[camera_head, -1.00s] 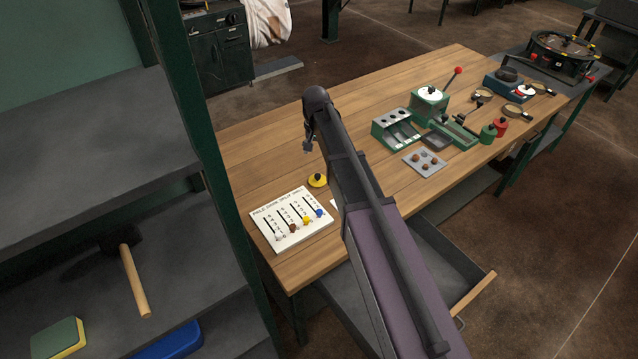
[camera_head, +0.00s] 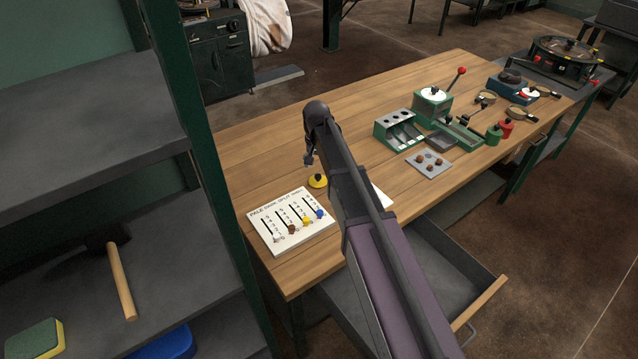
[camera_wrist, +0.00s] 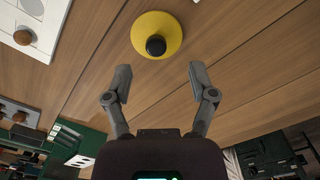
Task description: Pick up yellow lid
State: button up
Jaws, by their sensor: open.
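The yellow lid (camera_head: 318,181) is a round disc with a black knob, lying on the wooden table (camera_head: 270,145) just behind the white board. In the wrist view the yellow lid (camera_wrist: 157,35) shows at the top centre, beyond my fingertips and roughly centred between them. My gripper (camera_wrist: 158,78) is open and empty, its two grey fingers spread to either side, with bare table between them. In the head view my gripper (camera_head: 310,160) is a small dark shape above the table, close to the lid. My arm hides part of the table there.
A white board (camera_head: 290,222) with coloured knobs lies next to the lid. A grey plate with brown balls (camera_head: 429,164) and a green fixture (camera_head: 402,130) stand further right. A drawer (camera_head: 440,270) is open at the table's front. Green shelving (camera_head: 205,150) rises at left.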

aim_at(318, 175)
jog(key=shift+f, duration=0.2)
jog(key=f+b, duration=0.5)
jog(key=shift+d, duration=0.2)
dwell(0.4)
jog(key=shift+r, duration=0.1)
dwell(0.4)
grip_shut()
